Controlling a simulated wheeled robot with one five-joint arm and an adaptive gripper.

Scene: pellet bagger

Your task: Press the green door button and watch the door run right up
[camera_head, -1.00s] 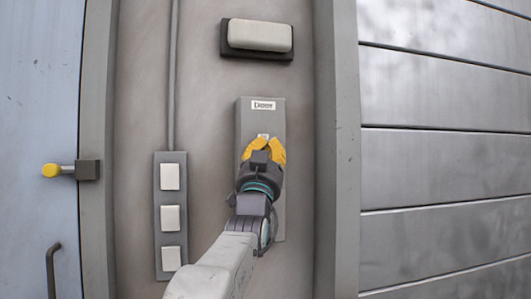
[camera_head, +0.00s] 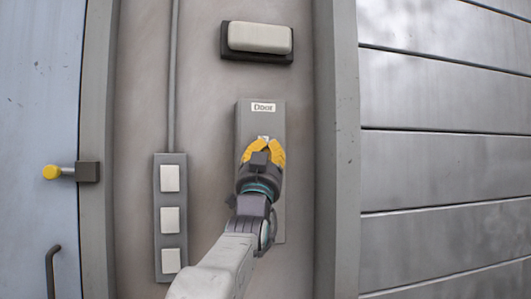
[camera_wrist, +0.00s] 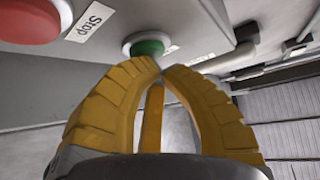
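The grey control box (camera_head: 245,125) with a "Door" label is on the wall, partly covered by my gripper (camera_head: 263,145). In the wrist view, the green button (camera_wrist: 147,46) sits in a pale collar on the box, just beyond my yellow fingertips (camera_wrist: 163,68). The fingers are shut with their tips together and nothing between them. I cannot tell whether they touch the button. The slatted door (camera_head: 445,160) fills the right of the head view, its panels covering the part in view.
A red button (camera_wrist: 35,18) with a "Stop" label is beside the green one. A three-switch strip (camera_head: 171,220) and a lamp-like fixture (camera_head: 260,37) are on the wall. A blue door with a yellow-tipped handle (camera_head: 55,171) is at left. A grey post (camera_head: 337,150) borders the slatted door.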

